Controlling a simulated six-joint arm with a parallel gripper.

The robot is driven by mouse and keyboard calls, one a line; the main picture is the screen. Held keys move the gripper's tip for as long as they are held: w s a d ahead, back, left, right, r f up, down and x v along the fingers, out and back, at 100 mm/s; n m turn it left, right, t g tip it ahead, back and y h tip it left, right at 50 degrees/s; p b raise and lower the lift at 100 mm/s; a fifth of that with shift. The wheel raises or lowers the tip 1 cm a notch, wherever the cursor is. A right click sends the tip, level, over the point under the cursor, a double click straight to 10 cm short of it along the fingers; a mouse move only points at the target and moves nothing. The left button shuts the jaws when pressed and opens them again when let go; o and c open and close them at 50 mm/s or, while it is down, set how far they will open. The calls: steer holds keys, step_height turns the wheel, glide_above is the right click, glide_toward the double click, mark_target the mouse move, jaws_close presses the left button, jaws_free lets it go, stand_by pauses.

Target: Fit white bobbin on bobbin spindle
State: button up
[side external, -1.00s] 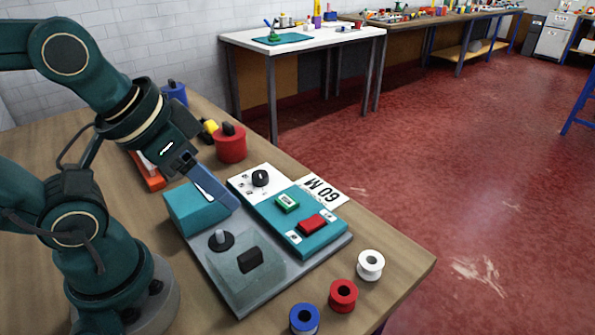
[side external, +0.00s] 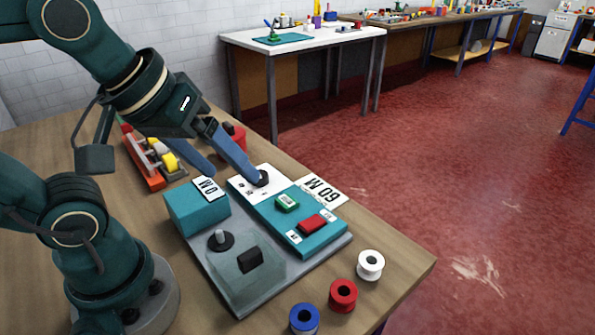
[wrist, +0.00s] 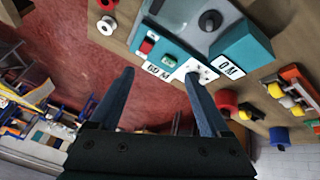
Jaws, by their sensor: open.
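The white bobbin (side external: 370,265) stands on the wooden table near its right edge, beside the red and blue bobbins. In the wrist view the white bobbin (wrist: 106,23) is at the upper left. The bobbin spindle (side external: 220,238) is a short grey peg on a black disc on the grey base plate, with nothing on it. It also shows in the wrist view (wrist: 210,20). My gripper (side external: 237,176) is open and empty, with its two blue fingers spread. It is above the back of the machine, away from the white bobbin. One fingertip overlaps the black dial in the side view.
The red bobbin (side external: 343,296) and blue bobbin (side external: 304,319) stand near the front edge. A teal block (side external: 197,212), a teal control panel (side external: 315,237) and a clear cover (side external: 245,280) surround the spindle. A red canister (wrist: 226,102) and an orange tray stand behind.

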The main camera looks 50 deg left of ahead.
steer(key=w+d+r+n+g, duration=0.1)
steer(key=w+d+r+n, duration=0.25)
steer(key=w+n, duration=0.35)
steer(key=n+g, duration=0.4)
steer(key=n, duration=0.3)
glide_above(372, 258)
steer(key=a, duration=0.1)
step_height(372, 258, down, 12)
steer(key=r, duration=0.1)
steer(key=shift+m+g, duration=0.4)
steer(key=shift+g, duration=0.1)
steer(key=f, duration=0.3)
steer(key=d+f, duration=0.1)
steer(key=f, duration=0.2)
steer(key=s+f, duration=0.1)
steer(key=f, duration=0.2)
steer(key=shift+d, duration=0.2)
steer(key=shift+f, duration=0.8)
jaws_close()
